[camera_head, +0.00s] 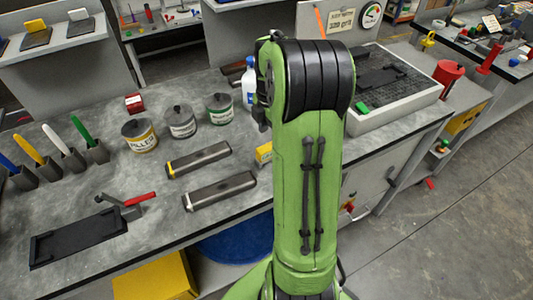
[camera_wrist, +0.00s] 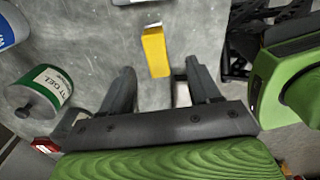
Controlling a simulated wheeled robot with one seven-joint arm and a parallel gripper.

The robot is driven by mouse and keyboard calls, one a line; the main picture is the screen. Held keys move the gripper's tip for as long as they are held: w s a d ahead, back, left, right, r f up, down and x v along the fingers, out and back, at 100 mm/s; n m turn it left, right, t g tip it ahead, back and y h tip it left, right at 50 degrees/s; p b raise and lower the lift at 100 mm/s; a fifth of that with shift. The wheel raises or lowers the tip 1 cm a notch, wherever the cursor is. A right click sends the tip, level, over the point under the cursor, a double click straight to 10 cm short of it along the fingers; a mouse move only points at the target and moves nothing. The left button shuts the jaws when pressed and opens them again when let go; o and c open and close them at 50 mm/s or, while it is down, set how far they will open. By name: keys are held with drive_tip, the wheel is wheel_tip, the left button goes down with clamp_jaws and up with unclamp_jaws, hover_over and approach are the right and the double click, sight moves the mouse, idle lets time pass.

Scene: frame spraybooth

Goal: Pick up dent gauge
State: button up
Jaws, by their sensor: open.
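My gripper (camera_wrist: 160,68) points down at the grey bench in the wrist view, its two dark fingers spread apart. A yellow box (camera_wrist: 155,52) lies on the bench between and just beyond the fingertips; nothing is gripped. The box also shows in the head view (camera_head: 264,153), partly hidden by my green arm. A small pale piece (camera_wrist: 182,94) shows between the fingers, mostly covered by the gripper's body. I cannot tell for sure which thing is the dent gauge.
A green-labelled can (camera_wrist: 40,92) stands left of my gripper, with a white-and-blue bottle (camera_head: 249,85) nearby. Two dark sanding blocks (camera_head: 220,190) (camera_head: 198,160) lie left of my arm. A grey tray (camera_head: 395,118) sits right. Bare bench surrounds the yellow box.

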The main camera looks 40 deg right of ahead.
sight(269, 146)
wheel_tip(269, 146, down, 4)
drive_tip(key=shift+w+d+r+b, duration=0.1)
drive_tip(key=shift+w+b, duration=0.05)
drive_tip(key=shift+b, duration=0.15)
wheel_tip(269, 146, down, 6)
drive_tip(key=shift+w+r+b, duration=0.15)
drive_tip(key=shift+r+b, duration=0.05)
drive_tip(key=shift+b, duration=0.7)
drive_tip(key=shift+r, duration=0.1)
clamp_jaws()
